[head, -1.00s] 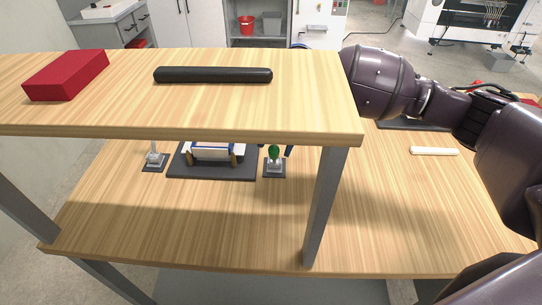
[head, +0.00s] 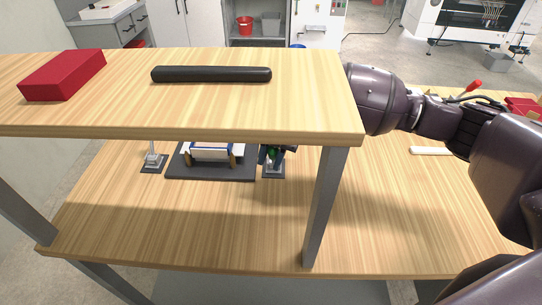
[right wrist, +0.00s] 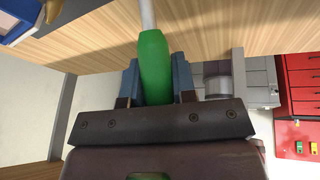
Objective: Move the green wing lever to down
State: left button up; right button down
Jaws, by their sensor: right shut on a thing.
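The green wing lever (head: 271,154) stands on a small dark base under the shelf, to the right of the box former. In the right wrist view its green handle (right wrist: 154,62) lies between my right fingers, with a pale shaft running away from it. My right gripper (right wrist: 156,80) is shut on this handle. In the head view the right gripper (head: 277,152) shows as dark fingers at the lever, partly hidden by the shelf. The box former's dark plate (head: 210,173) carries a white and blue piece (head: 213,151). My left gripper is not in view.
A wooden shelf (head: 200,110) overhangs the lever, with a red block (head: 62,75) and a black bar (head: 211,74) on top. A grey post (head: 322,205) holds its right end. A second, pale lever (head: 152,154) stands left of the former. The front table is clear.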

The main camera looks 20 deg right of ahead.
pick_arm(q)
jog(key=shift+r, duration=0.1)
pick_arm(e)
jog(key=shift+w+r, duration=0.1)
jog(key=shift+w+d+r+g, duration=0.15)
jog(key=shift+w+r+g, duration=0.15)
jog(key=shift+w+g, duration=0.1)
jog(key=shift+w+d+r+g+y+p, duration=0.25)
jog(key=shift+w+g+y+p, duration=0.2)
jog(key=shift+g, duration=0.25)
jog(key=shift+w+d+r+m+g+y+b, duration=0.15)
jog(key=shift+w+d+g+y, duration=0.15)
jog(key=shift+w+g, duration=0.35)
jog(key=shift+w+d+r+m+g+y+b, duration=0.15)
jog(key=shift+w+d+g+y, duration=0.1)
jog(key=shift+w+g, duration=0.35)
pick_arm(q)
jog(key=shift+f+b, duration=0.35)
jog(key=shift+b, duration=0.1)
pick_arm(e)
jog(key=shift+w+d+r+g+y, duration=0.1)
jog(key=shift+w+d+g+y, duration=0.2)
jog(key=shift+w+g+y, duration=0.35)
jog(key=shift+w, duration=0.2)
jog(key=c, duration=0.9)
grip_release()
